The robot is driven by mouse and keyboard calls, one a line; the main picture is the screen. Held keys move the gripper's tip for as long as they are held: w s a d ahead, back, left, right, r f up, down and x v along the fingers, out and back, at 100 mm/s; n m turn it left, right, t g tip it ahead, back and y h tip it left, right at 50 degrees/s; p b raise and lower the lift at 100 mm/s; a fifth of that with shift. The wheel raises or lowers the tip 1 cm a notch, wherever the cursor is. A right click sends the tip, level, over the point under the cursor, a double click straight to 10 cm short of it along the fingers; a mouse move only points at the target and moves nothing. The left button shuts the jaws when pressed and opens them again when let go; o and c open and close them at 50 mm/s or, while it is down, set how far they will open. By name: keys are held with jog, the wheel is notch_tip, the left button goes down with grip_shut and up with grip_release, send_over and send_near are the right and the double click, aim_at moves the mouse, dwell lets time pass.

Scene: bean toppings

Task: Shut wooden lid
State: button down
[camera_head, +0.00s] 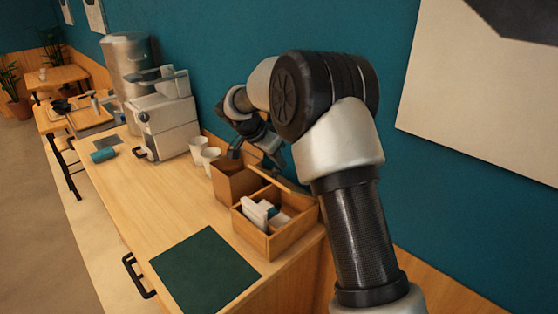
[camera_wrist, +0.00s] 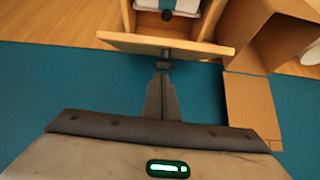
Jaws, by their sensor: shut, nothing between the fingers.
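The wooden box (camera_head: 262,243) stands on the counter near the wall, with white and teal items inside. Its wooden lid (camera_head: 284,179) is open and raised along the wall side; I see it nearly edge-on. In the wrist view the lid (camera_wrist: 190,47) spans the top middle, with a small dark knob (camera_wrist: 165,63) on its near side. My gripper (camera_wrist: 161,76) is shut and empty, on the wall side of the lid. Its fingertips are close to the knob; I cannot tell whether they touch. In the head view my fingers are mostly hidden.
An open cardboard box (camera_head: 228,183) stands directly left of the wooden box; its flap (camera_wrist: 250,103) hangs close to my gripper's right. White cups (camera_head: 198,146) and a coffee machine (camera_head: 168,128) stand farther back. A dark green mat (camera_head: 205,270) lies in front. The teal wall (camera_wrist: 60,80) is close.

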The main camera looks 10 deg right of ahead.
jog(key=b, duration=0.1)
jog(key=a+f+b, duration=0.1)
jog(key=b, duration=0.1)
jog(key=shift+s+f+b, duration=0.25)
jog(key=shift+f+b, duration=0.05)
jog(key=s+a+f+t+h+b, duration=0.2)
jog(key=a+f+b, duration=0.3)
jog(key=b, duration=1.5)
notch_tip(320, 180, down, 2)
jog(key=shift+s+a+f+h, duration=0.1)
jog(key=shift+s+a+h, duration=0.05)
jog(key=shift+s+h, duration=0.65)
